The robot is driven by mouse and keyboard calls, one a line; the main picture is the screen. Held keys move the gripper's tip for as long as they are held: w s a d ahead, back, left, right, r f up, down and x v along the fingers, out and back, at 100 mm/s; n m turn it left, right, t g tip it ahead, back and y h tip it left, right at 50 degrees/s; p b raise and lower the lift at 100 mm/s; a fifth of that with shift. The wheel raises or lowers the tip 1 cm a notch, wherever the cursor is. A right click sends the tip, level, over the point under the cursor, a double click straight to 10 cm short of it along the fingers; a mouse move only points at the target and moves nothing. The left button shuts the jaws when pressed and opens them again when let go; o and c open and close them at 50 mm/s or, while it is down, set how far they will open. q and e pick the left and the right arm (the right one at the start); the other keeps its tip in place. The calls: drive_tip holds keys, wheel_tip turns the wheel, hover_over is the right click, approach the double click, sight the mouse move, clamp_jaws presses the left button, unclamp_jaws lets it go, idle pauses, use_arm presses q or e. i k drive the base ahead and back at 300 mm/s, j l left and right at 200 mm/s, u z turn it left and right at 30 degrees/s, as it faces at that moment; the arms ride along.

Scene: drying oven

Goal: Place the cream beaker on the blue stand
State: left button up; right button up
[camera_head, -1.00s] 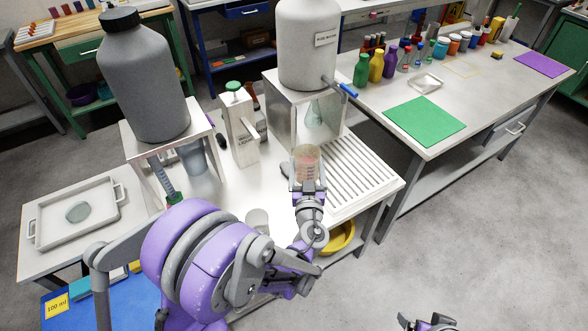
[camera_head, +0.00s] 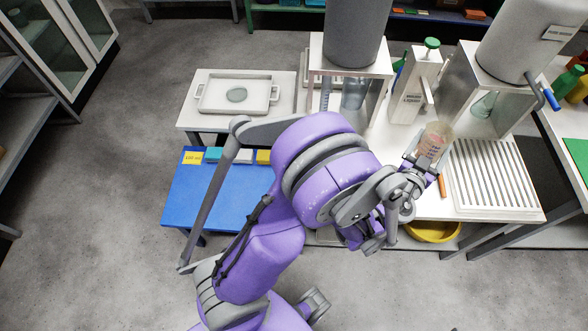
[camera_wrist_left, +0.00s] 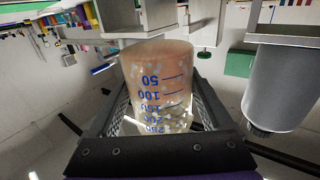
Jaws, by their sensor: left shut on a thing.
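The cream beaker (camera_head: 436,138) is see-through with a pinkish-cream tint. Its blue volume marks show in the left wrist view (camera_wrist_left: 158,75). My left gripper (camera_head: 424,155) is shut around its sides and holds it over the front of the white bench, left of the slatted rack. The only blue stand-like surface is a low blue-topped table (camera_head: 210,210) at left in the head view, partly hidden by my purple left arm. The beaker is well to the right of it. My right gripper is not recognisable in view.
A yellow 100 ml card (camera_head: 193,157) and small coloured blocks line the blue table's back edge; its front left is bare. A white tray (camera_head: 238,93) stands behind. A large grey bottle (camera_head: 355,30), a slatted rack (camera_head: 492,178) and a yellow bowl (camera_head: 432,231) are near the bench.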

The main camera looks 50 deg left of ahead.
sight(220, 204)
drive_tip(key=k+j, duration=0.25)
drive_tip(key=k+j+u, duration=0.15)
drive_tip(key=k+j, duration=0.15)
drive_tip(key=j, duration=0.15)
drive_tip(key=k+j, duration=0.25)
drive_tip(key=k+j+u, duration=0.1)
drive_tip(key=k+j, duration=0.15)
drive_tip(key=j, duration=0.25)
drive_tip(key=k+j+u, duration=0.1)
drive_tip(key=j, duration=0.25)
drive_tip(key=k+j, duration=0.35)
drive_tip(key=k+j+u, duration=0.15)
drive_tip(key=j, duration=0.35)
drive_tip(key=k, duration=0.05)
